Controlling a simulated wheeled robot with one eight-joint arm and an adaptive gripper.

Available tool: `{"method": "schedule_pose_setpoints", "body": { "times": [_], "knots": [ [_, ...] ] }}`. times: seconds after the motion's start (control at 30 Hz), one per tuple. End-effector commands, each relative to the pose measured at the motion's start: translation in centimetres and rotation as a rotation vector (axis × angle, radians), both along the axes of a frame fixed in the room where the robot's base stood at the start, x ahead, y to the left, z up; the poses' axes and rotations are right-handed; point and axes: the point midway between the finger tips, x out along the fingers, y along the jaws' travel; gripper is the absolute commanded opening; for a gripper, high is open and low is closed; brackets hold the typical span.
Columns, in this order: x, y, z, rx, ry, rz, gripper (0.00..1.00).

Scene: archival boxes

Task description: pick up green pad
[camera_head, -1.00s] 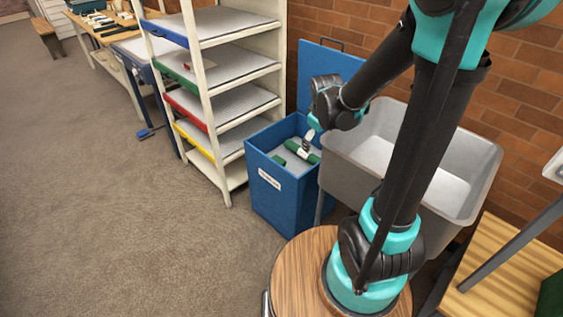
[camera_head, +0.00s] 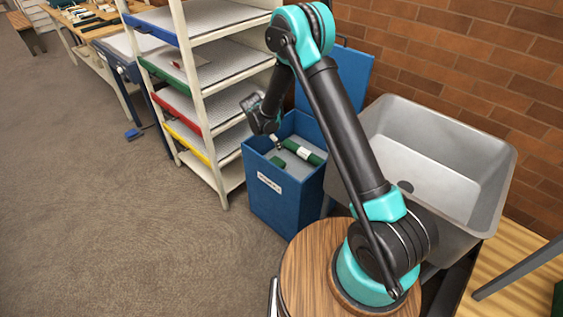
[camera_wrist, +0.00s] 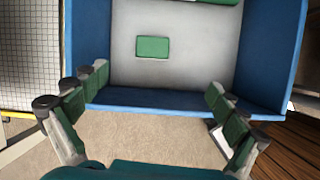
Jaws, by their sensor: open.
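The green pad (camera_head: 277,161) is a small flat rectangle lying on the pale floor of the open blue box (camera_head: 264,203). In the wrist view the pad (camera_wrist: 153,47) lies ahead of my gripper (camera_wrist: 157,84), between the lines of its two fingers. My gripper is open and empty, its green-padded fingers wide apart near the near wall of the blue box. The fingers do not touch the pad. In the head view my gripper (camera_head: 273,138) is over the left part of the box and mostly hidden by the wrist.
A green roll with a white band (camera_head: 304,152) lies beside the pad in the box. The blue lid (camera_head: 350,75) stands behind. A shelf rack (camera_head: 203,130) stands close on the left, a grey sink (camera_head: 430,150) on the right. Carpet floor in front is clear.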

Motion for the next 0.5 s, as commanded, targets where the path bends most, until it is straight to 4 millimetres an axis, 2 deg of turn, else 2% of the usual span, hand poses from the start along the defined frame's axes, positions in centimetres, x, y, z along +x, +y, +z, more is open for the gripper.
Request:
{"method": "schedule_pose_setpoints", "body": {
  "times": [0.03, 0.1, 0.2, 0.37, 0.5],
  "knots": [
    [0.0, 1.0, -1.1, -0.019, 0.009, 0.042, 0.97],
    [0.0, 1.8, -2.2, -0.042, 0.019, 0.09, 0.97],
    [0.0, 2.4, -3.1, -0.061, 0.026, 0.128, 0.97],
    [0.4, 2.2, -4.7, -0.067, 0.03, 0.14, 0.97],
    [1.2, 1.6, -7.1, -0.066, 0.029, 0.139, 0.97]
  ]
}}
